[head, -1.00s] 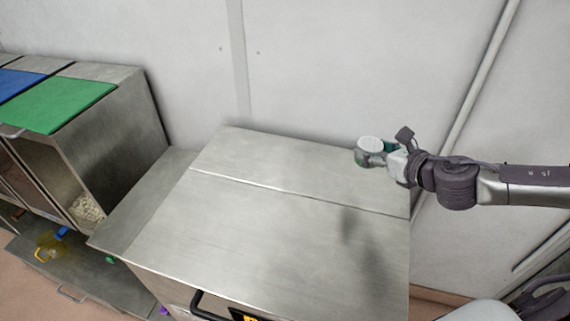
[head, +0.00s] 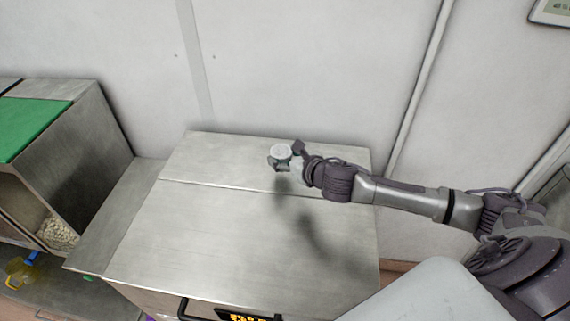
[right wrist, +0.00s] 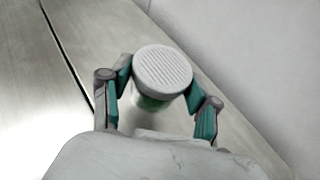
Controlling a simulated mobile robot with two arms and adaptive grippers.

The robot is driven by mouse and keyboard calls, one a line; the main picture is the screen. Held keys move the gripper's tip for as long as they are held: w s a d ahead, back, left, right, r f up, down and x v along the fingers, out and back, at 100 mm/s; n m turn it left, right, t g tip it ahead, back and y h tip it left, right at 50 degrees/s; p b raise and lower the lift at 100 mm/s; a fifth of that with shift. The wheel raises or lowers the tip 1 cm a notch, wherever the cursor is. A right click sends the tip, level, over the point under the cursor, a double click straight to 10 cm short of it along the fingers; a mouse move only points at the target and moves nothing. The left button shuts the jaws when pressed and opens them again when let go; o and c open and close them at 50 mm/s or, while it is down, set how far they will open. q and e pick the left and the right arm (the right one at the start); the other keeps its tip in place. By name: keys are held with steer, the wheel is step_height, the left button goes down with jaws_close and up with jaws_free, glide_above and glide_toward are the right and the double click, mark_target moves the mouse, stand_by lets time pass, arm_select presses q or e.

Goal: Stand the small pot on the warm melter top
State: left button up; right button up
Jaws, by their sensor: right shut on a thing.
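The small pot (head: 281,150) has a round, pale, ridged lid and a greenish body below it. It also shows in the right wrist view (right wrist: 163,70), lid toward the camera. My right gripper (head: 280,161) is shut on the pot, its green-padded fingers (right wrist: 163,92) on either side of it. The pot is over the back part of the steel melter top (head: 220,235); a shadow lies on the metal in front of it. I cannot tell exactly how high it is. My left gripper is out of view.
The melter top is bare, with a seam across it and a black handle (head: 200,314) and lit display (head: 248,316) at its front. A steel bin unit with a green lid (head: 30,128) stands at left. A white wall (head: 300,70) rises behind.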

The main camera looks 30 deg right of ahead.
step_height(320, 180, down, 4)
steer(key=shift+s+r, duration=0.1)
steer(key=shift+r, duration=0.1)
steer(key=shift+f, duration=0.15)
steer(key=o, duration=1.2)
steer(key=shift+o, duration=0.2)
